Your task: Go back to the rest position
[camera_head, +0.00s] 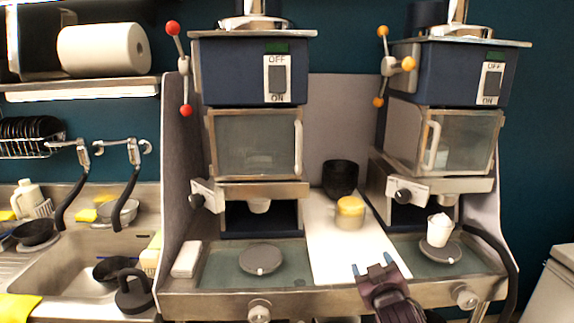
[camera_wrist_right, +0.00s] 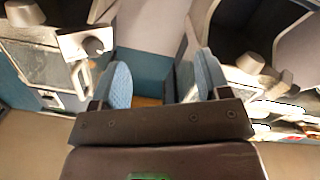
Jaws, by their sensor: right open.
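My right gripper (camera_head: 376,268) is at the lower middle right of the head view, in front of the counter. Its two blue-tipped fingers are apart with nothing between them. The right wrist view also shows the open fingers (camera_wrist_right: 160,85), empty, with the machines tilted beyond them. My left gripper is in neither view. A white cup with a pale heaped top (camera_head: 440,229) stands on the round dark plate (camera_head: 453,252) under the right machine (camera_head: 455,75), apart from my gripper.
The left machine (camera_head: 230,75) has an empty round plate (camera_head: 262,259) below it. A yellow-topped container (camera_head: 350,210) and a black cup (camera_head: 341,178) stand on the white strip (camera_head: 335,255) between the machines. A sink (camera_head: 75,265) is at left.

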